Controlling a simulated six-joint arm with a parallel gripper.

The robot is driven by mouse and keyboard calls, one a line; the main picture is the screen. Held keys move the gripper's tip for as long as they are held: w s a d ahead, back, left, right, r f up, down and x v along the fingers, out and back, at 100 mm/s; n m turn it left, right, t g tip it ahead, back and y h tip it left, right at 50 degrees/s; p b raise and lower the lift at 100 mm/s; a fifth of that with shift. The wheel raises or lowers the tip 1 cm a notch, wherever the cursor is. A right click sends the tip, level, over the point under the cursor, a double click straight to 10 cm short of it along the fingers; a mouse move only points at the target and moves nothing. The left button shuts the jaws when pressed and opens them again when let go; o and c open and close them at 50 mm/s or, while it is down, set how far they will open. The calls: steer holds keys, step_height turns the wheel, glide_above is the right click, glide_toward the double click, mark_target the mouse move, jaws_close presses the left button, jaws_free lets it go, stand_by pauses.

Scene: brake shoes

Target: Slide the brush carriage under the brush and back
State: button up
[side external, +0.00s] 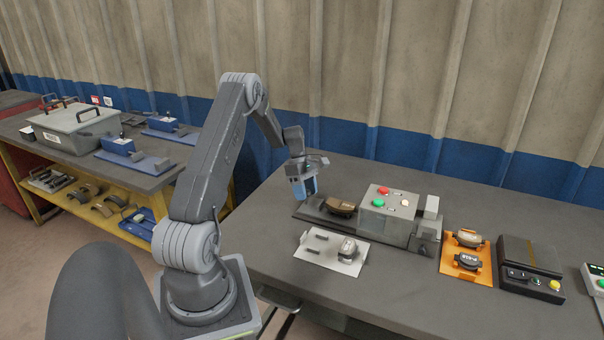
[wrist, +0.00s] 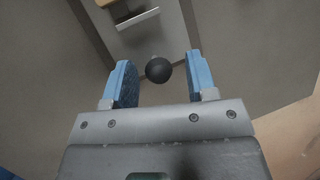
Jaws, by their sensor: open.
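My gripper (side external: 305,192) is open at the left end of the grey brush unit (side external: 388,214). In the wrist view my gripper (wrist: 160,80) has its two blue fingers on either side of a round black knob (wrist: 159,69). The knob appears between the fingertips, with gaps on both sides; I cannot tell its depth. The knob is hidden in the side view. A brown brake shoe (side external: 342,206) sits on the unit's left track, left of the box with red and green buttons. The carriage under the shoe is hard to make out, and the brush is hidden.
A white fixture plate (side external: 331,252) with a metal-looking shoe lies in front of the unit. The table's front is clear. A second bench (side external: 110,150) stands at left.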

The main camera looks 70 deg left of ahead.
steer(key=w+v, duration=0.1)
steer(key=v, duration=1.2)
steer(key=shift+s, duration=0.5)
steer(key=w+d+r+m+y, duration=0.2)
steer(key=d+r+m, duration=0.45)
steer(key=d, duration=0.55)
steer(key=w+d+r+m+y, duration=0.15)
steer(key=d+r+m, duration=0.45)
steer(key=d, duration=0.6)
steer(key=s+d+r+m+t+y, duration=0.1)
steer(key=s+d+m+t, duration=0.3)
steer(key=s+d+m, duration=0.8)
steer(key=s+d, duration=0.4)
steer(key=d, duration=0.3)
steer(key=shift+d+m+t, duration=0.25)
steer(key=shift+m+t, duration=0.1)
steer(key=shift+t, duration=0.05)
